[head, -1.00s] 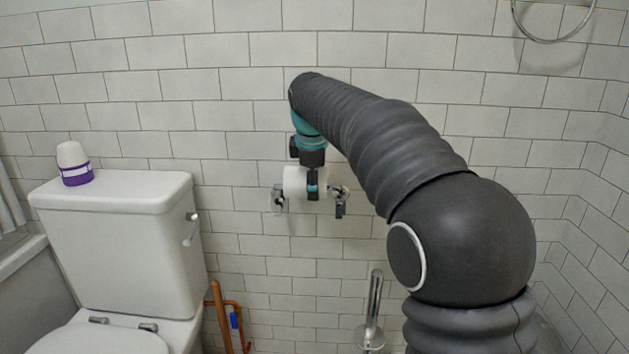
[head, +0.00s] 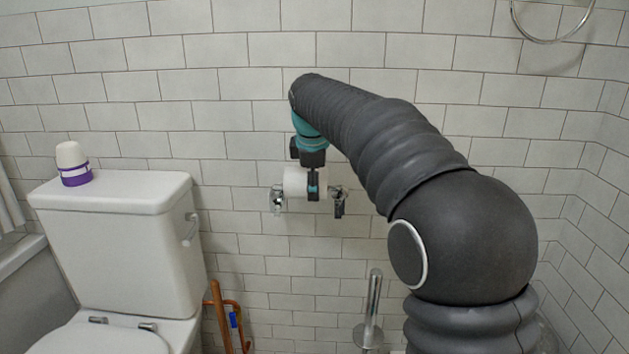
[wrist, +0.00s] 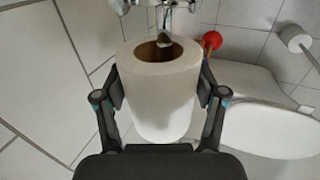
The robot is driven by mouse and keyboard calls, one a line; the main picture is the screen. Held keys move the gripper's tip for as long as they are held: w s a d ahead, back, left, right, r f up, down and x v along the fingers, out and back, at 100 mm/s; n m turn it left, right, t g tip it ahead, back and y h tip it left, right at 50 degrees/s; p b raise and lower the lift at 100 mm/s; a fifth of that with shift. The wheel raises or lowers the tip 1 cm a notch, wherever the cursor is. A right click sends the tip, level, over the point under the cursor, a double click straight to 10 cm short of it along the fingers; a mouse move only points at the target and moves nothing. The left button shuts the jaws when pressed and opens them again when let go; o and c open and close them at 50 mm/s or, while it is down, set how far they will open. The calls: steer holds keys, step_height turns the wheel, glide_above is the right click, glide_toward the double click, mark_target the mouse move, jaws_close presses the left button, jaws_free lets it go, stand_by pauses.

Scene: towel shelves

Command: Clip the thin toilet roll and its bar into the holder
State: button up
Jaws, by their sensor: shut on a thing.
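The white toilet roll (head: 297,182) is between the two chrome wall brackets of the holder, the left bracket (head: 278,199) and the right bracket (head: 339,200). My gripper (head: 313,187) points down and is shut on the roll. In the wrist view the roll (wrist: 158,92) sits between both finger pads of my gripper (wrist: 160,88). A metal bar end (wrist: 164,40) shows at the roll's brown core, near a chrome bracket (wrist: 172,5) at the top. Whether the bar is seated in the brackets cannot be told.
A white toilet cistern (head: 112,240) stands at the left with a purple-and-white container (head: 73,164) on its lid. A chrome ring (head: 553,20) hangs at upper right.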

steer(key=shift+f, duration=3)
stand_by(5.0)
